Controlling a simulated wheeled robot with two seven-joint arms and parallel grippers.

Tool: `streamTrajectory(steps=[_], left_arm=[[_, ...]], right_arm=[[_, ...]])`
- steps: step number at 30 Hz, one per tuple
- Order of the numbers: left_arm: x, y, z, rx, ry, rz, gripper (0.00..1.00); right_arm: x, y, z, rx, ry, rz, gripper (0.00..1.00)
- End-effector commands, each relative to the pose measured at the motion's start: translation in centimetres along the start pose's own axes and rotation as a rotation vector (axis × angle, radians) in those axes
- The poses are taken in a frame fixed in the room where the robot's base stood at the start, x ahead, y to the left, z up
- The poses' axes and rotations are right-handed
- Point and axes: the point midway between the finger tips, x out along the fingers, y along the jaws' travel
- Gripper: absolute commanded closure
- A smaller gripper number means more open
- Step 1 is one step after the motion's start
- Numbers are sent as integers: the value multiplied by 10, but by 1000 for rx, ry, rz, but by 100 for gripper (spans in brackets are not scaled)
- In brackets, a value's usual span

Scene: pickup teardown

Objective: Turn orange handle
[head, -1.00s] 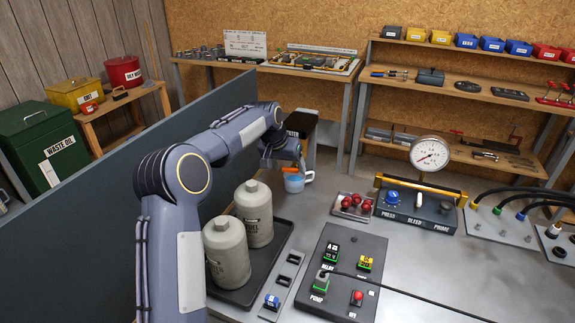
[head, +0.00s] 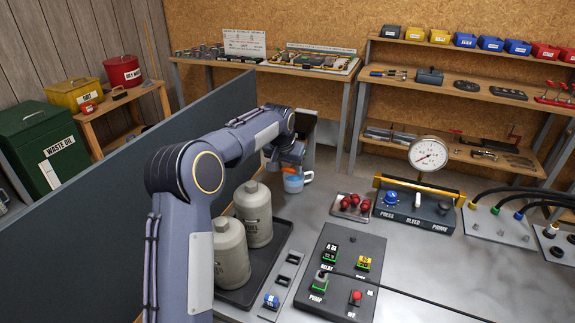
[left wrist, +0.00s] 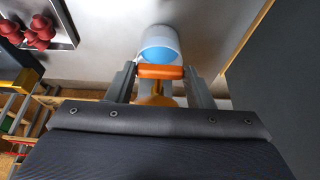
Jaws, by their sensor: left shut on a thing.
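The orange handle (left wrist: 160,71) lies across between the two fingers of my left gripper (left wrist: 162,76) in the left wrist view. The fingers are shut on it from both sides. Just beyond it is a clear cup-like bowl with blue inside (left wrist: 160,45). In the head view that blue bowl (head: 293,184) shows below my left gripper (head: 290,165), at the back of the bench, and the gripper mostly hides the handle. My right gripper is in neither view.
Two grey filter canisters (head: 230,252) stand in a black tray (head: 270,268) beside my left arm. A dark divider panel (head: 90,220) runs along the left. Red knobs on a plate (head: 352,205) and a gauge unit (head: 415,207) sit to the right of the bowl.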

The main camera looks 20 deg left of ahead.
Motion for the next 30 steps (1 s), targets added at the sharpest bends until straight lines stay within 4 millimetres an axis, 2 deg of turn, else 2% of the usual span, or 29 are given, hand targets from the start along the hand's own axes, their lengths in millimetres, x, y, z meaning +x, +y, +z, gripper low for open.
streamTrajectory(steps=[8, 9, 13, 23, 26, 30], left_arm=[[0, 0, 0, 4, 1, -6, 76], [0, 0, 0, 4, 1, -6, 48], [0, 0, 0, 4, 1, -6, 31], [-4, 0, -1, 3, 3, -5, 31], [-15, 1, -1, 4, 5, -5, 31], [-40, 0, -1, 3, 6, -6, 31]], right_arm=[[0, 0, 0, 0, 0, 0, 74], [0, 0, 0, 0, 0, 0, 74], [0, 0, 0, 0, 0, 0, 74], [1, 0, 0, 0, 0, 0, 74], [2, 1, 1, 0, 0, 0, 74], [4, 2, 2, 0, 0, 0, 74]])
